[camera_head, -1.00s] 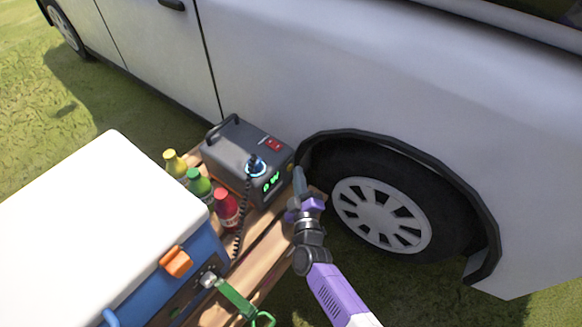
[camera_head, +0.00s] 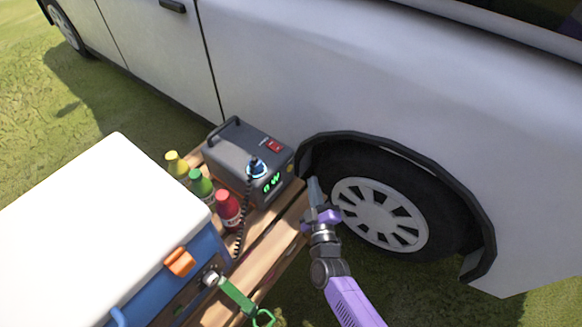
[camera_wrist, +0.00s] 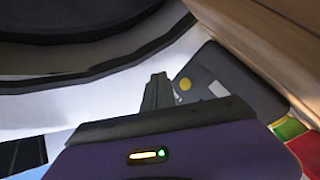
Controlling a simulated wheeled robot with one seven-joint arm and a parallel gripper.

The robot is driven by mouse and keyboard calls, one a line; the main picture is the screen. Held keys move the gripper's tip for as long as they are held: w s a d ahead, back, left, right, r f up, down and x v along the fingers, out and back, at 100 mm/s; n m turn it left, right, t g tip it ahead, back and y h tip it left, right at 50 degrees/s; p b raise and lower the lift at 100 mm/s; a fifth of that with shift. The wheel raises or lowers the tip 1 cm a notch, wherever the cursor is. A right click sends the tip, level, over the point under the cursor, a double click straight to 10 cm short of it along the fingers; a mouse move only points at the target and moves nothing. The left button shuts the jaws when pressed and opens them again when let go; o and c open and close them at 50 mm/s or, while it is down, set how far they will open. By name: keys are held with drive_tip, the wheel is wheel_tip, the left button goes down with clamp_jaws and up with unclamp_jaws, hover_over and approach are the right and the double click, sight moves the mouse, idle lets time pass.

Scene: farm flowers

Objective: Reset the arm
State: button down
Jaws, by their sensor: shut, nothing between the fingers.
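My gripper (camera_head: 314,190) is shut and empty in the head view, at the right end of the wooden pallet and in front of the car's wheel. My purple and grey arm reaches up to it from the bottom of the picture. In the wrist view its shut fingers (camera_wrist: 157,92) point up, with part of the grey power box (camera_wrist: 215,88) just to their right.
The grey power box (camera_head: 235,160) with a lit green display stands on the wooden pallet (camera_head: 275,245). Several coloured bottles (camera_head: 201,186) and a white-lidded blue cooler (camera_head: 90,215) stand left. The white car (camera_head: 380,90) and its wheel (camera_head: 378,213) are close behind my gripper.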

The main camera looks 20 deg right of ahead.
drive_tip(key=shift+s+d, duration=0.35)
drive_tip(key=shift+s, duration=0.05)
idle(0.4)
